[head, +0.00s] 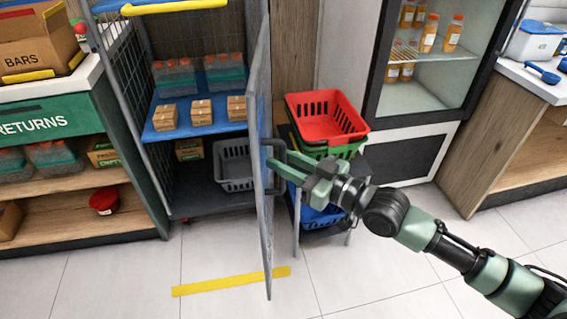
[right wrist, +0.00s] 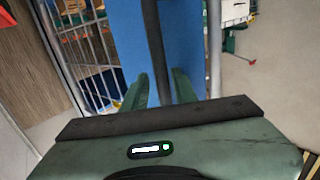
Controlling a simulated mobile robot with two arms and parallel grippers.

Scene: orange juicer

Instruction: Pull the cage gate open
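The roll cage (head: 145,110) stands left of centre in the head view. Its gate (head: 263,230) is swung out toward me and shows almost edge-on, so the cage front is open. A dark gate handle (head: 284,190) sits on the gate's right side. My right gripper (head: 276,166) is at this handle, with a finger on either side of the bar. A blue panel lies behind. My left gripper is out of view.
A glass-front fridge (head: 418,98) stands behind. The returns counter (head: 60,120) is left of the cage. Floor around the yellow strip (head: 230,282) is clear.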

